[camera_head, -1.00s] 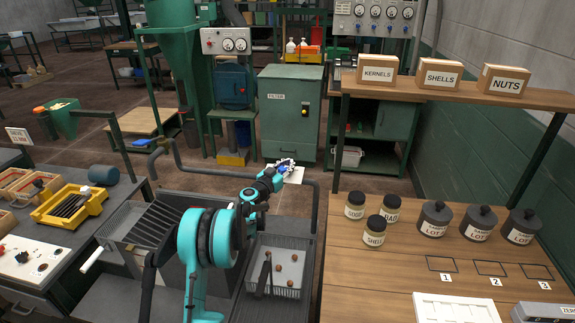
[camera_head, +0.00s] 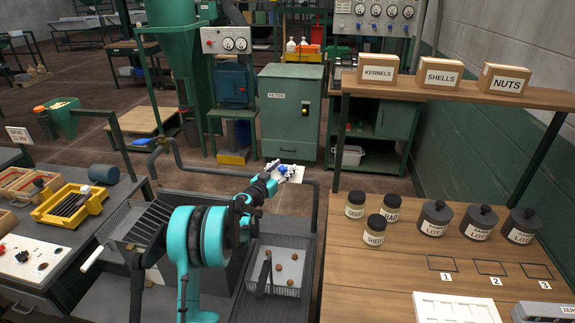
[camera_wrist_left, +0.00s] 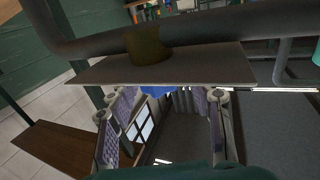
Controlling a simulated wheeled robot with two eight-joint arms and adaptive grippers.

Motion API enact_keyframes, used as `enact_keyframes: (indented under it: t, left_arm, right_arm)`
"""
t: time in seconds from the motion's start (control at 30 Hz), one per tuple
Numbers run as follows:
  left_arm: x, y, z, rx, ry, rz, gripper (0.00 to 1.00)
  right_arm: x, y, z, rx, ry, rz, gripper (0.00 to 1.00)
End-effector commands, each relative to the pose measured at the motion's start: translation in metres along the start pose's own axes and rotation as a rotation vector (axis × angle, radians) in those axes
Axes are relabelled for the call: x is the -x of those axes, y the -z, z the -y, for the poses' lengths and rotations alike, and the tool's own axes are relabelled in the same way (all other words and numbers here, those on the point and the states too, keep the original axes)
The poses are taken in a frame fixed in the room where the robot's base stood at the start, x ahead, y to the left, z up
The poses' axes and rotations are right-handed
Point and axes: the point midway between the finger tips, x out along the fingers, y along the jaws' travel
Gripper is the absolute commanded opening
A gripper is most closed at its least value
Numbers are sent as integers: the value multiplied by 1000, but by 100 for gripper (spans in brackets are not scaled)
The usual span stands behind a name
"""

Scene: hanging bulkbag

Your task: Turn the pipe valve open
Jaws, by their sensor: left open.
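A small blue part (camera_head: 282,170), which looks like the valve's handle, shows beside a pale plate (camera_head: 298,175) on the grey pipe (camera_head: 222,173) in the head view. In the left wrist view the blue part (camera_wrist_left: 157,91) is just below the plate's edge (camera_wrist_left: 215,66), with a brass-coloured fitting (camera_wrist_left: 148,46) above it and the thick pipe (camera_wrist_left: 210,25) behind. My left gripper (camera_head: 279,168) is at the plate. In the wrist view its two fingers (camera_wrist_left: 160,98) are apart, with the blue part between or just beyond their tips; contact cannot be told. My right gripper is not visible.
Below the arm is a grey tray (camera_head: 283,262) with several nuts. A wooden bench (camera_head: 370,275) with jars and lidded pots stands at right. A yellow tray (camera_head: 72,207) sits on the left bench. The green filter cabinet (camera_head: 290,110) stands beyond the pipe.

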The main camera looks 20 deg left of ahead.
Motion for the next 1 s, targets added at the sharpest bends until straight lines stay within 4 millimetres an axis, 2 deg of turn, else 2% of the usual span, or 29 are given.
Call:
enact_keyframes:
  t: [0.1,0.3,1.0]
  left_arm:
    - [20,0,0,0,2,0,50]
    - [37,0,0,0,0,0,50]
    - [38,0,0,0,0,0,50]
  right_arm:
    - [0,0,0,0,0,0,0]
    - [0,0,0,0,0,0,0]
    - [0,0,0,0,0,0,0]
